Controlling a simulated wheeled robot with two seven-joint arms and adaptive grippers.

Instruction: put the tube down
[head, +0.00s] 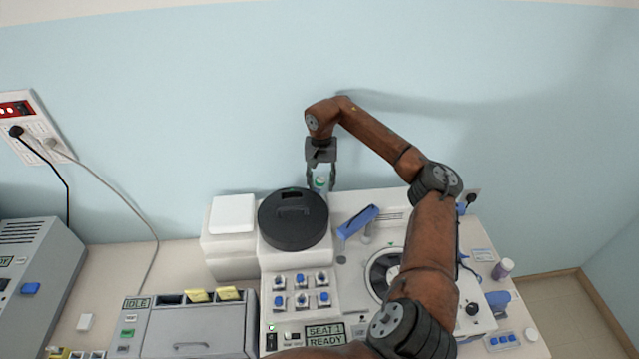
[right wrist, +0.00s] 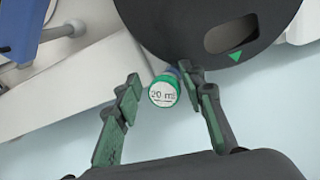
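The tube shows its round cap (right wrist: 163,92), white with a green rim and marked "20 mL", in the right wrist view. Some blue shows just behind the cap. In the head view the tube (head: 321,183) is small, beside the back right edge of the round black lid. My right gripper (head: 321,180) points down over it, one finger on each side. In the right wrist view the fingers (right wrist: 158,84) stand apart, with a clear gap between the left finger and the cap. The right finger is close to the tube. What supports the tube is hidden. My left gripper is out of view.
The black lid (head: 293,219) is right next to the tube. A blue-handled part (head: 358,221) stands to the right on the white machine. Blue-topped pieces (head: 301,290) sit in front, above a "SEAT 1 READY" display (head: 325,335). The wall (head: 230,100) is close behind.

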